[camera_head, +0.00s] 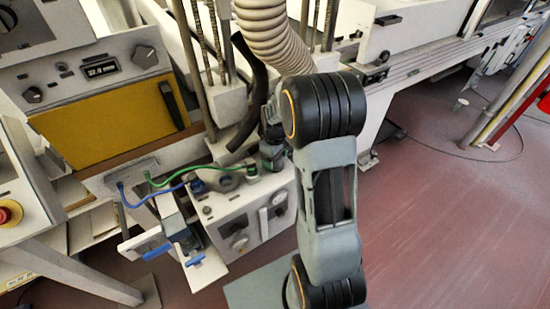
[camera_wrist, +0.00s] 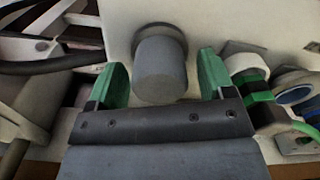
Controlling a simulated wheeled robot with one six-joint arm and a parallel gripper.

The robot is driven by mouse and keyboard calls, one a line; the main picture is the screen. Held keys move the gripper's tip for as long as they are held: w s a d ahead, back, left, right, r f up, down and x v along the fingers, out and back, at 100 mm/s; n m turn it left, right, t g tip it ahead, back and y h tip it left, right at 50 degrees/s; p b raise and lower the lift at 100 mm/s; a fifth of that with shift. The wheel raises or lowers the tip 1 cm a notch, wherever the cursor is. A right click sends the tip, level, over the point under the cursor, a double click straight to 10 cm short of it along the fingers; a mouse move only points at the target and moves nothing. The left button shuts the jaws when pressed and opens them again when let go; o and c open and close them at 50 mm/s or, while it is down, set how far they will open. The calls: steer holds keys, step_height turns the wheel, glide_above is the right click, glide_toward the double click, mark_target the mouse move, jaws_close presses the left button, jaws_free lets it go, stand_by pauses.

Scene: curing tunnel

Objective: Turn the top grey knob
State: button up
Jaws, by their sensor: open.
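A grey cylindrical knob (camera_wrist: 160,72) stands out from a pale panel (camera_wrist: 225,25) in the wrist view, with a darker round collar at its base. My gripper (camera_wrist: 163,66) is open, with one green fingertip on each side of the knob. A small gap shows between the knob and each finger, so I see no grip on it. The knob's near end is close to the dark gripper body. In the head view my arm hides the knob, and the fingertips cannot be made out there.
Green-and-white (camera_wrist: 254,82) and blue-ringed (camera_wrist: 294,92) connectors sit close right of my gripper. In the head view, a green cable (camera_head: 165,184) and blue cable (camera_head: 135,205) run by a white box (camera_head: 225,222) with dials.

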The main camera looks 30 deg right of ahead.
steer(key=shift+f, duration=0.1)
steer(key=shift+c, duration=0.3)
steer(key=c, duration=0.9)
steer(key=shift+o, duration=0.2)
steer(key=shift+m, duration=1.2)
steer(key=o, duration=0.9)
steer(key=shift+r, duration=3.8)
